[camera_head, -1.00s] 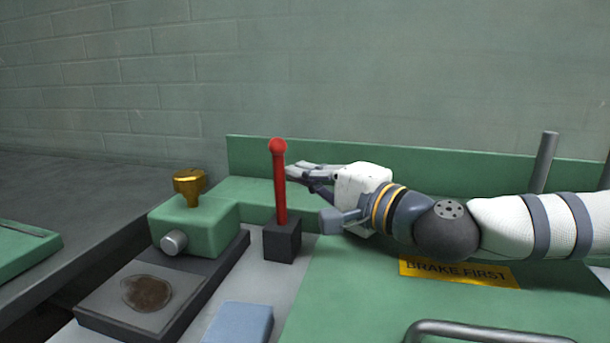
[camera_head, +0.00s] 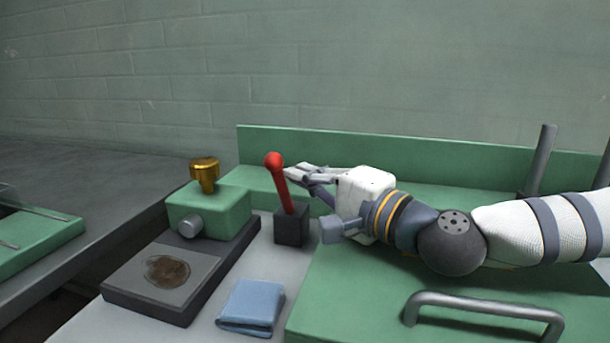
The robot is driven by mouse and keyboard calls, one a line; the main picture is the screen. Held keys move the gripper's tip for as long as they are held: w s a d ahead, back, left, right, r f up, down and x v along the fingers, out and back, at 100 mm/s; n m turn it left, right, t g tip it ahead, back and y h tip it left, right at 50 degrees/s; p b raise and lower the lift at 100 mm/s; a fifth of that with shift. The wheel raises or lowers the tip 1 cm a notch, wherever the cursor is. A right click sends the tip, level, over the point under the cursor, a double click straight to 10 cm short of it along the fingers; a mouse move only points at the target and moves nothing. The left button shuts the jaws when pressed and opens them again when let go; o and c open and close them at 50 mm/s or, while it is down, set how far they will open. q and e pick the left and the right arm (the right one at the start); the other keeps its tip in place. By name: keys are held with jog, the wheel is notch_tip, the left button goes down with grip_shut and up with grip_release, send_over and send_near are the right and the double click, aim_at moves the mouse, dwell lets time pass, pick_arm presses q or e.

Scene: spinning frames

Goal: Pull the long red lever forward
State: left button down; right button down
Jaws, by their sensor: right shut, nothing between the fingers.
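The long red lever (camera_head: 280,185) with a round red knob rises from a dark block (camera_head: 291,226) in the middle of the view. It leans to the left at the top. My right gripper (camera_head: 292,174) comes in from the right and is shut with nothing in it. Its fingertips are right beside the upper part of the lever, on its right side. I cannot tell whether they touch it. My left gripper is out of view.
A green device with a brass knob (camera_head: 204,173) stands left of the lever on a dark base (camera_head: 128,272) with a brown stain. A folded blue cloth (camera_head: 251,306) lies in front. A grey handle (camera_head: 486,305) sits on the green panel at front right.

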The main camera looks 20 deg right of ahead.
dwell(0.3)
notch_tip(320, 180, up, 10)
dwell(0.4)
